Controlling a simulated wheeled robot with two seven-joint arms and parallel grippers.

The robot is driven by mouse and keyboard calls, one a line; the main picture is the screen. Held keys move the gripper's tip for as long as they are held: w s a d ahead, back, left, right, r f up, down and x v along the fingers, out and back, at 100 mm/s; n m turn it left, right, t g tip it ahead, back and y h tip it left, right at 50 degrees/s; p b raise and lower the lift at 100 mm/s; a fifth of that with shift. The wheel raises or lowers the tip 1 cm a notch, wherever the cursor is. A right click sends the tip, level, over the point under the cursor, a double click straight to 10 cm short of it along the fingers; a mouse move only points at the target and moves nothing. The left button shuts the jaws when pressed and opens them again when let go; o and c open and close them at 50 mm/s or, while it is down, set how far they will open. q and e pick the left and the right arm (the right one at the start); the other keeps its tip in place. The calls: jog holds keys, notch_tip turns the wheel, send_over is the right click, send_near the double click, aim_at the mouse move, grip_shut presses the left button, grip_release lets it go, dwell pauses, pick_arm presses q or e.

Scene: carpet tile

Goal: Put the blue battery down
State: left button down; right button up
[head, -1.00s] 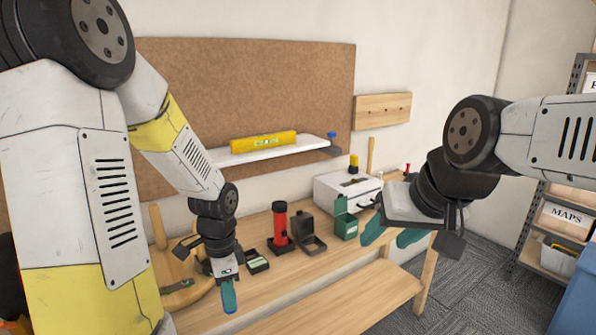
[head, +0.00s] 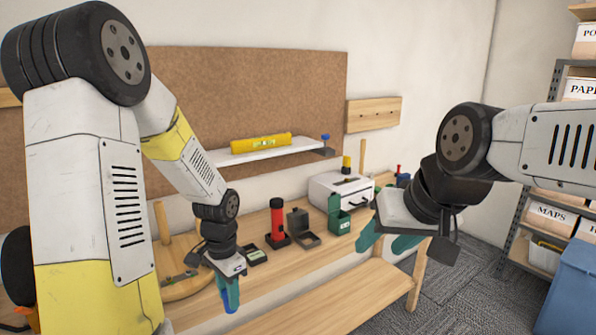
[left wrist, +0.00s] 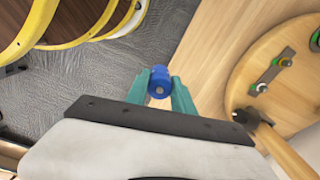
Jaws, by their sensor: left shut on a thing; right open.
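The blue battery (left wrist: 159,82) is a small blue cylinder between the teal fingertips of my left gripper (left wrist: 171,92) in the left wrist view. In the head view the left gripper (head: 229,298) points down at the front edge of the wooden workbench (head: 262,278), shut on the battery, which shows only as a bit of blue. In the wrist view the battery overlaps the line between bench top and carpet; its height above the bench is unclear. My right gripper (head: 388,240) is open and empty in front of the bench's right end.
A round wooden board (head: 190,289) lies left of my left gripper. A blue bin (head: 572,290) is at right.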

aim_at(241, 285)
pick_arm(q)
jog(key=w+f+n, duration=0.1)
jog(key=w+n, duration=0.1)
jog(key=n, duration=0.1)
jog(key=w+f+n, duration=0.1)
jog(key=w+n, duration=0.2)
jog(key=w+d+f+n, duration=0.1)
jog(key=w+f+n, duration=0.1)
jog(key=shift+w+d+f+n, duration=0.1)
jog(key=shift+w+n, duration=0.05)
jog(key=shift+n, duration=0.25)
